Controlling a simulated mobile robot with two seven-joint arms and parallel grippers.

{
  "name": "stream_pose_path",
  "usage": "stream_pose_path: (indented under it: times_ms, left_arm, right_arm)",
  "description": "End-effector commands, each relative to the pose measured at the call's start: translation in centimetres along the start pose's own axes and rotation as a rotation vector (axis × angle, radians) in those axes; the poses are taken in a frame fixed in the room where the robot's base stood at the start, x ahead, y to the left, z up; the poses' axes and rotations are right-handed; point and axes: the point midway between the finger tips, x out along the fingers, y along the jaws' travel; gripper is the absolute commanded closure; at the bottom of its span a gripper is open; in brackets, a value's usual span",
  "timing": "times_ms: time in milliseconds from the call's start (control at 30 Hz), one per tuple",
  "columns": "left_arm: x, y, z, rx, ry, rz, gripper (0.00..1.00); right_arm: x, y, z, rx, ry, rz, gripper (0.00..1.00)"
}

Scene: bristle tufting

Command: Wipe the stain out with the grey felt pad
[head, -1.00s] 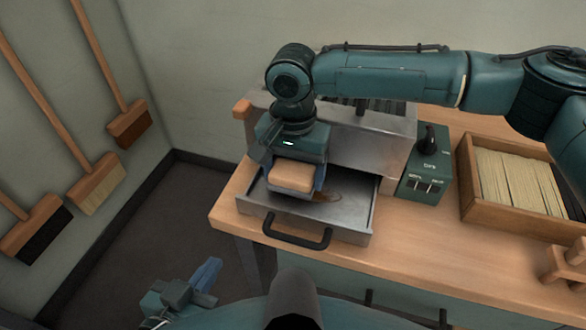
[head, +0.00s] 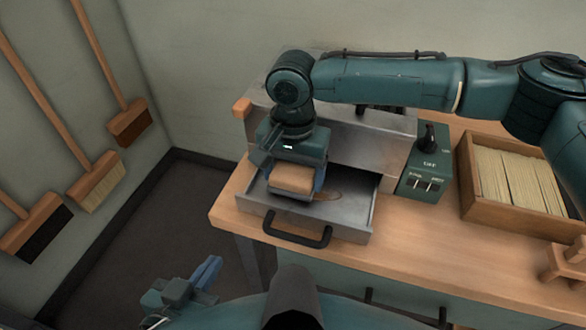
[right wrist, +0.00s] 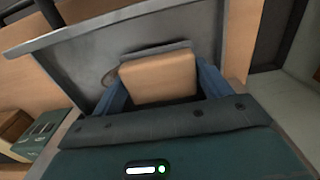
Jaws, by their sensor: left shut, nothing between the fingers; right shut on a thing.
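The grey felt pad has a wooden back (head: 291,180), and my right gripper (head: 293,186) is shut on it. In the right wrist view the wooden back (right wrist: 160,78) sits between the blue fingers, with a grey felt edge along its far side. The pad is over the metal drawer tray (head: 345,213); I cannot tell whether it touches the tray floor. A brownish stain (head: 328,195) shows on the tray floor just right of the pad, and part of it may be hidden. My left gripper (head: 212,272) is shut and empty, low at the left, away from the bench.
The tray is pulled out of a metal machine (head: 370,145), with a black handle (head: 297,234) in front. A green switch box (head: 424,180) and a wooden box of bristles (head: 515,178) stand to the right. Brooms (head: 97,180) hang on the left wall.

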Motion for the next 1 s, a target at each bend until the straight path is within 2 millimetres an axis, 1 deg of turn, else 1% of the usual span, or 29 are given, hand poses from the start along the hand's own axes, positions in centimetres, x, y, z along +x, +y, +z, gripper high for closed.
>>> stream_pose_path:
  times_ms: [367, 467, 567, 800, 1000]
  left_arm:
    - [0.0, 0.0, 0.0, 0.0, 0.0, 0.0, 1.0]
    - [0.0, 0.0, 0.1, 0.003, -0.003, 0.001, 1.0]
    - [-0.3, 0.1, -0.7, 0.003, -0.002, 0.001, 1.0]
    - [-1.0, 0.3, -2.9, 0.001, -0.001, 0.0, 1.0]
    - [-1.3, 0.5, -3.7, 0.001, -0.001, 0.0, 1.0]
  right_arm:
    - [0.8, 0.0, 0.0, 0.0, -0.001, 0.0, 0.42]
    - [0.7, 0.0, 0.0, 0.0, -0.001, -0.001, 0.42]
    - [0.5, 0.5, 0.0, 0.001, -0.002, 0.0, 0.42]
    - [0.3, 2.5, 0.0, 0.002, -0.003, 0.001, 0.42]
    - [0.5, 3.5, 0.0, 0.001, -0.001, 0.001, 0.42]
